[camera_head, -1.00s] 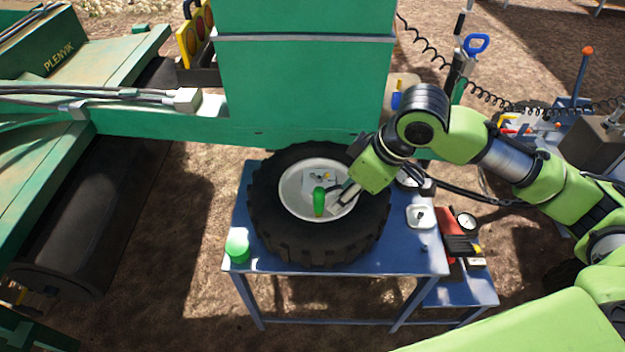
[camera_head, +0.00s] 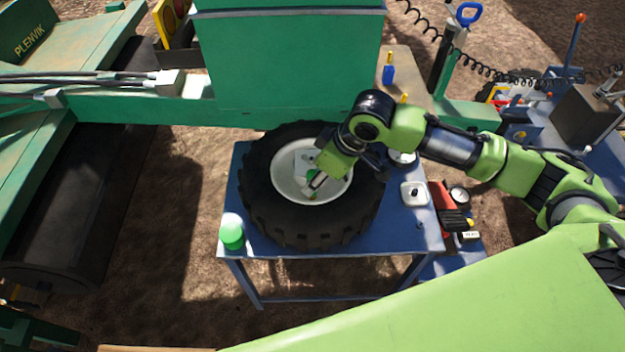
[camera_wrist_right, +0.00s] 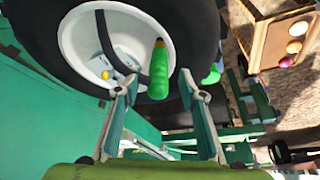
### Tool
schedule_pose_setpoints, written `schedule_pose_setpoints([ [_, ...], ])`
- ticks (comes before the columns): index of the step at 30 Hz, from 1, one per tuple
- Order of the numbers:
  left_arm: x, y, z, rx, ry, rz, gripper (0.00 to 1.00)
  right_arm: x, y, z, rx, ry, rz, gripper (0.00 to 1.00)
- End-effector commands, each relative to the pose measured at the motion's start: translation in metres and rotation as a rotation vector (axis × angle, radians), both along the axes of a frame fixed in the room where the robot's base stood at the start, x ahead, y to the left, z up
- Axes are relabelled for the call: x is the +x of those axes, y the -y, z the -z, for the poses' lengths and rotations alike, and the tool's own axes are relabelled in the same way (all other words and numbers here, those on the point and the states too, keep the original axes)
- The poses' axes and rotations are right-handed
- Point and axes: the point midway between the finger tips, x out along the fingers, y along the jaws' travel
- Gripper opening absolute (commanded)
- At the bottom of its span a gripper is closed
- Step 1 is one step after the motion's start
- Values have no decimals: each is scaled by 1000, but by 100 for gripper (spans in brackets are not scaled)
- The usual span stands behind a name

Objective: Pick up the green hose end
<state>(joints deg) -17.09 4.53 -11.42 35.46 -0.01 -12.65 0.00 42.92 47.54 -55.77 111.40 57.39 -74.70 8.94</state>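The green hose end (camera_wrist_right: 158,72) is a bright green ribbed grip with a brownish tip, joined to a dark hose. In the right wrist view it stands out in front of the white wheel rim (camera_wrist_right: 75,48), between the fingers of my right gripper (camera_wrist_right: 157,86). The fingers are open, with a gap visible on each side of it. In the head view my right gripper (camera_head: 315,181) is over the rim and hides most of the hose end. My left gripper is not in view.
The black tyre (camera_head: 259,210) lies flat on a blue table (camera_head: 350,264). A green machine (camera_head: 290,60) stands behind.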

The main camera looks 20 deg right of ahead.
Motion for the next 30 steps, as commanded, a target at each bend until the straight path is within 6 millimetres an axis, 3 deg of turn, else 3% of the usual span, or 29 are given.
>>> schedule_pose_setpoints([
  [6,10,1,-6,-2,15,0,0,10,-8,28,0,-3,0,38],
  [15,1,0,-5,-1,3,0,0,12,-9,33,0,0,-1,38],
  [20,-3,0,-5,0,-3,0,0,12,-9,33,-1,0,-1,0],
  [30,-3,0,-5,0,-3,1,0,12,-9,32,0,0,-1,0],
])
